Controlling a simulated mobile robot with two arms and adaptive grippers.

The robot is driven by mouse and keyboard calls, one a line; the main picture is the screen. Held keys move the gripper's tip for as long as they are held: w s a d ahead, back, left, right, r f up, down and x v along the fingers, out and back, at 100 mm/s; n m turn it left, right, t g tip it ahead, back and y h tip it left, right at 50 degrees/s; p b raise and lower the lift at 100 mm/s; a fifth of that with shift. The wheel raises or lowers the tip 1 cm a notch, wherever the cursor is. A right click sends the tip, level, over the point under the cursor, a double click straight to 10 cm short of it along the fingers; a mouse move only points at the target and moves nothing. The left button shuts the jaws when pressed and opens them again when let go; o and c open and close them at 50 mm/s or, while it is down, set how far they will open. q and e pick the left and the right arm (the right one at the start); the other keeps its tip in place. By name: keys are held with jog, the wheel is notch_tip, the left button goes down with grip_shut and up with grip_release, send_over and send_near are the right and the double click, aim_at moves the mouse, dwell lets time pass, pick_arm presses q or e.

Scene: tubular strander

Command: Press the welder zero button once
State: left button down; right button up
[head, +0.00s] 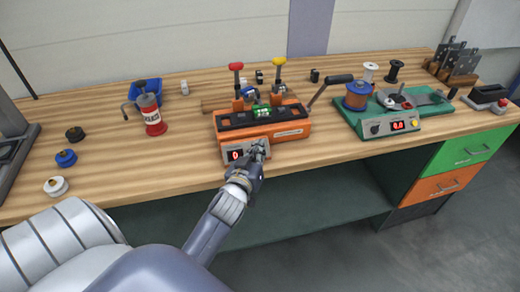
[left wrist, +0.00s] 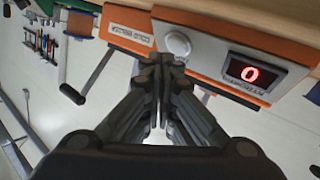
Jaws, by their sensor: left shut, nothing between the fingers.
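The orange welder (head: 292,130) stands on the wooden bench, with a pale control panel low on its front. In the left wrist view the panel (left wrist: 205,45) carries a round pale button (left wrist: 177,43) and a display (left wrist: 255,72) with a red 0. The display (head: 235,155) also shows in the head view, where my gripper hides the button. My left gripper (head: 259,150) is shut and empty in front of the panel's right part. In the left wrist view its fingertips (left wrist: 160,60) are close by the button; I cannot tell whether they touch it. My right gripper is out of view.
A lever with a black grip (head: 338,80) rises at the welder's right. A green winding machine (head: 405,118) stands further right. A red can (head: 152,118), a blue bin (head: 145,92) and small spools are at left. The bench front (head: 180,180) left of my arm is clear.

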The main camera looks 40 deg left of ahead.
pick_arm(q)
jog(key=shift+s+r, duration=0.1)
jog(key=s+d+r+p, duration=0.2)
jog(key=d+r+p, duration=0.1)
jog(key=shift+s+r+p, duration=0.15)
jog(key=shift+r+p, duration=0.15)
dwell(0.4)
jog(key=shift+a, duration=0.1)
dwell(0.5)
